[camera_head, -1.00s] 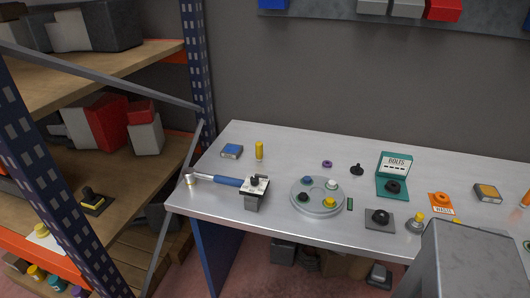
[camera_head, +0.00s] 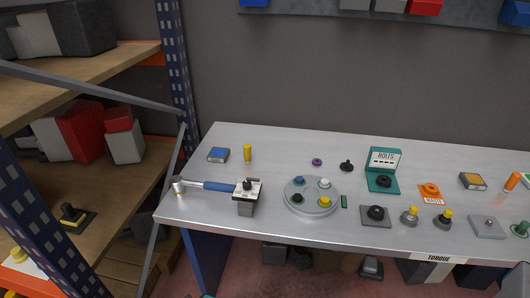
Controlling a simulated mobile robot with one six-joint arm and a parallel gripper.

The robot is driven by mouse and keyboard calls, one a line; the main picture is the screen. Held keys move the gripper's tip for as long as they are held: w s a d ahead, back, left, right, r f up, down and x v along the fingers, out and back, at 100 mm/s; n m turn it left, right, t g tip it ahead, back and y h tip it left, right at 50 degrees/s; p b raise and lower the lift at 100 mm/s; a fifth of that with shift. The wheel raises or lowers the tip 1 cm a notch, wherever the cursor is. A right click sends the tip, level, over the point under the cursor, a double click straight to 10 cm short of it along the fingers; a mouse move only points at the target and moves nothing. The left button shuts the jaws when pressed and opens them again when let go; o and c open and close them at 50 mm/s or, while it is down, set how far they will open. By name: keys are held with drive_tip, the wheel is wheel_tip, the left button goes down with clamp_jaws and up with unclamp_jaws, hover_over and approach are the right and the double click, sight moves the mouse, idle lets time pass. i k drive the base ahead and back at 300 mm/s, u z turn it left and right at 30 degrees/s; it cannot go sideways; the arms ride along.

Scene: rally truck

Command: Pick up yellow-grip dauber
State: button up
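A plain yellow cylinder (camera_head: 248,153) stands upright at the back left of the bench. A yellow-topped black piece (camera_head: 71,213) sits on a dark pad on the left shelf. My gripper is not in view.
The metal bench (camera_head: 330,150) holds a round tray (camera_head: 312,208) of coloured pieces, a blue-handled wrench (camera_head: 215,186), a teal BOLTS stand (camera_head: 384,160), an orange WASTE card (camera_head: 432,200) and a grey plate (camera_head: 486,227). A shelf rack (camera_head: 185,80) stands left. The bench's back strip is mostly clear.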

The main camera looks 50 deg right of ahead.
sight(247, 147)
drive_tip(key=u, duration=0.7)
drive_tip(key=k, duration=0.1)
drive_tip(key=z, duration=2.05)
drive_tip(key=k, duration=0.95)
drive_tip(key=u, duration=0.1)
drive_tip(key=i, duration=0.7)
